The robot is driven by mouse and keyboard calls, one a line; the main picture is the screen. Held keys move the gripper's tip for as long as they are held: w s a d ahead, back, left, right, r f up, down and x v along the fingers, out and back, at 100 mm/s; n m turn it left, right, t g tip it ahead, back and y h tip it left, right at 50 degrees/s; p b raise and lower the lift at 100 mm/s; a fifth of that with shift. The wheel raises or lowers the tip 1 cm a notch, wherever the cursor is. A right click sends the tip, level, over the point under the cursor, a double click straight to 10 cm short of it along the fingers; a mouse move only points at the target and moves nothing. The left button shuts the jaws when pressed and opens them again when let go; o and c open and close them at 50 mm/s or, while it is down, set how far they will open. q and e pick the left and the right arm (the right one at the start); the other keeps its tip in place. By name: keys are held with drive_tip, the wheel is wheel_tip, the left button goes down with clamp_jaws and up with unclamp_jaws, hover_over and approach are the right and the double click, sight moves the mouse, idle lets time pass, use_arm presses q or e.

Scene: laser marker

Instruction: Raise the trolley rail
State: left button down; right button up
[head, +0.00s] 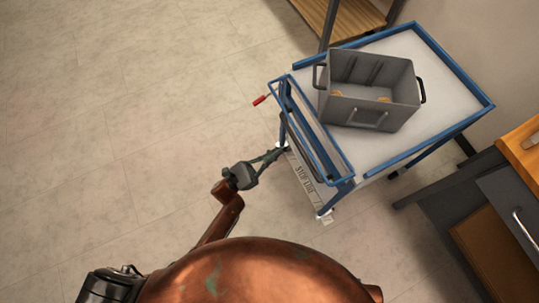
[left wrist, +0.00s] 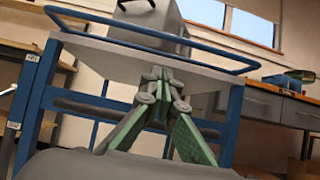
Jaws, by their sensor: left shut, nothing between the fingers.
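The trolley has a blue frame and a white top (head: 432,75). In the head view its blue rail (head: 322,132) runs along the end nearest me. In the left wrist view a blue rail (left wrist: 250,67) loops around the pale top, above my fingers. My left gripper (head: 281,149) is shut and empty, at the left corner of the trolley's near end. In the left wrist view its green-padded fingers (left wrist: 164,76) meet at their tips in front of the trolley's end, below the rail. I cannot tell if they touch the frame. My right gripper is not in view.
A grey bin (head: 372,115) with black side handles stands on the trolley and holds small orange items. A red handle (head: 261,100) sticks out left of the trolley. A floor plate (head: 306,180) lies under the near end. A wooden-topped cabinet stands right. The left floor is clear.

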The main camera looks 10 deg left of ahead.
use_arm(q)
drive_tip(key=w+d+r, duration=0.3)
drive_tip(key=d+r, duration=0.1)
drive_tip(key=r, duration=0.2)
drive_tip(key=shift+r, duration=0.15)
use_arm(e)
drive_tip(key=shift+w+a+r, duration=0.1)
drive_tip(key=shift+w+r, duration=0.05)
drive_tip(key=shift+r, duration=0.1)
use_arm(q)
drive_tip(key=shift+w, duration=0.1)
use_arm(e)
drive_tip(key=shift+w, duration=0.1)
